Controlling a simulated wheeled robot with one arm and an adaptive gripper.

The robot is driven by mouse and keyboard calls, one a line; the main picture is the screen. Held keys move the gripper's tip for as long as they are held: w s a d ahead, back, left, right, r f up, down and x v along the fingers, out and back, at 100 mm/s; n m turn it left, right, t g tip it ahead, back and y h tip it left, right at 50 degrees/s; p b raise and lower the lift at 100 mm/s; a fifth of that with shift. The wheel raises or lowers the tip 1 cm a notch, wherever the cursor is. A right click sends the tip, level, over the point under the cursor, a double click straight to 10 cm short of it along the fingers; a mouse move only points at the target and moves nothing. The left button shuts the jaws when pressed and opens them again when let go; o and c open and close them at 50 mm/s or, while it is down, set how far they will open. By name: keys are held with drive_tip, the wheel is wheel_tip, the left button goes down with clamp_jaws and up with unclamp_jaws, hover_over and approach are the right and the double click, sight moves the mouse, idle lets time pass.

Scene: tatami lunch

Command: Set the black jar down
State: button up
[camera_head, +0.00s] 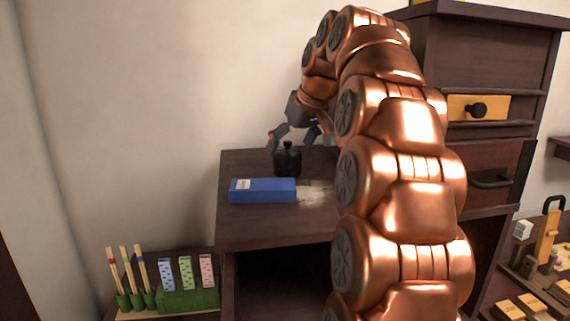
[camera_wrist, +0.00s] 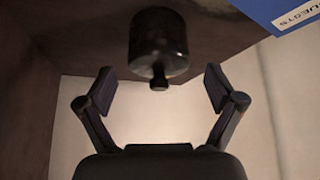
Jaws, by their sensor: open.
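The black jar (camera_head: 288,162) stands upright on the dark wooden cabinet top (camera_head: 250,234), behind a blue box. It has a small knob on its lid. My gripper (camera_head: 293,140) is open just above and behind the jar in the head view. In the wrist view the jar (camera_wrist: 158,45) shows ahead of the open fingers (camera_wrist: 160,92), its knob pointing toward the gap between them. No finger appears to touch the jar.
The blue box (camera_head: 263,190) lies in front of the jar, and its corner shows in the wrist view (camera_wrist: 285,12). A pale patch (camera_head: 314,194) lies right of it. A taller dark cabinet (camera_head: 480,60) with drawers stands at right. Colourful holders (camera_head: 187,299) sit lower left.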

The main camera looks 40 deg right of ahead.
sight(284, 148)
drive_tip(key=shift+p+x, duration=0.4)
drive_tip(key=shift+x, duration=2.6)
drive_tip(key=shift+s, duration=0.1)
clamp_jaws()
drive_tip(key=shift+r, duration=1.8)
drive_tip(key=s+a+b, duration=0.1)
drive_tip(key=s+a, duration=0.1)
drive_tip(key=s, duration=0.3)
drive_tip(key=s+a+r+b, duration=0.1)
drive_tip(key=s+a, duration=0.1)
drive_tip(key=s, duration=0.2)
drive_tip(key=s+a+b, duration=0.1)
drive_tip(key=s+a, duration=0.1)
drive_tip(key=s, duration=0.3)
drive_tip(key=shift+s+a+r, duration=0.2)
drive_tip(key=shift+s+a, duration=0.05)
drive_tip(key=shift+s, duration=0.1)
